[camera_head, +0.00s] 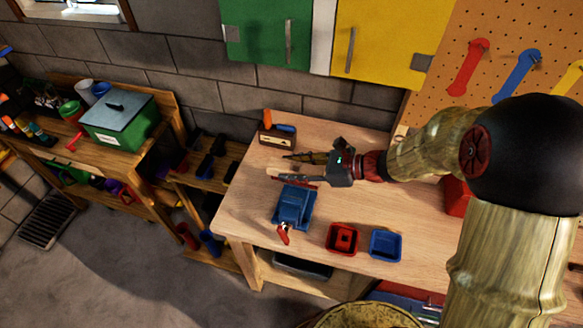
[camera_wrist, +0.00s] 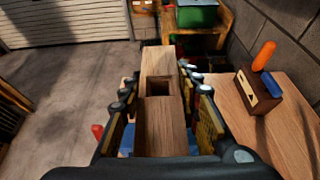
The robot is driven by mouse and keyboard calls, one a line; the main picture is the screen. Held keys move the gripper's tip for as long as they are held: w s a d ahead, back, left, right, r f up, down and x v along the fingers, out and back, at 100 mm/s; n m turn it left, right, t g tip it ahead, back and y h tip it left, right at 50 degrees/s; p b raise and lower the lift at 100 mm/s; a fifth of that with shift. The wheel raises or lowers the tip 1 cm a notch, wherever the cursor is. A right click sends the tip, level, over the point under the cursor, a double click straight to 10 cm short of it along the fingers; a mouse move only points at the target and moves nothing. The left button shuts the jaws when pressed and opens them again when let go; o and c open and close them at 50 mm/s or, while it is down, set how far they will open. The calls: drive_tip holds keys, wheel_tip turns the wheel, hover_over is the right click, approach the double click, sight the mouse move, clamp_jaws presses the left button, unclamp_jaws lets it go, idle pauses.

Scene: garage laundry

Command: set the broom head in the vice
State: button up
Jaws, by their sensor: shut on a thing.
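The broom head (camera_wrist: 161,62) is a light wooden block with a square hole, seen lengthwise in the wrist view. My gripper (camera_wrist: 160,105) is shut on it, with a finger along each side. In the head view my gripper (camera_head: 298,168) is above the workbench, just behind the vice; the broom head blends with the bench wood there. The blue vice (camera_head: 292,205) stands near the bench's front left edge, with a red handle (camera_head: 283,234) toward the front. In the wrist view the broom head and gripper mostly hide the vice; only bits of blue show.
A wooden holder (camera_head: 275,140) with orange and blue handles stands at the bench's back left. A red bin (camera_head: 342,239) and a blue bin (camera_head: 385,245) sit right of the vice. The workbench (camera_head: 240,205) is bare left of the vice. A green box (camera_head: 120,122) stands on the left shelf.

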sight(316, 185)
drive_tip(key=shift+f+b, duration=2.2)
drive_tip(key=shift+f, duration=1.3)
drive_tip(key=shift+s+f+b, duration=0.3)
drive_tip(key=shift+f+b, duration=0.1)
drive_tip(key=shift+f, duration=0.3)
drive_tip(key=shift+s+f+b, duration=0.25)
drive_tip(key=shift+f+b, duration=0.1)
drive_tip(key=shift+f, duration=0.35)
drive_tip(key=o, duration=1.3)
drive_tip(key=shift+o, duration=0.3)
drive_tip(key=shift+w+f, duration=0.1)
drive_tip(key=shift+s+d+r, duration=0.25)
drive_tip(key=shift+d+r, duration=0.65)
drive_tip(key=shift+d, duration=0.2)
drive_tip(key=shift+s+d+r, duration=0.2)
drive_tip(key=shift+d+r, duration=0.7)
drive_tip(key=shift+d, duration=0.25)
drive_tip(key=shift+s+d+r, duration=0.25)
drive_tip(key=shift+d+r, duration=0.65)
drive_tip(key=shift+d, duration=0.2)
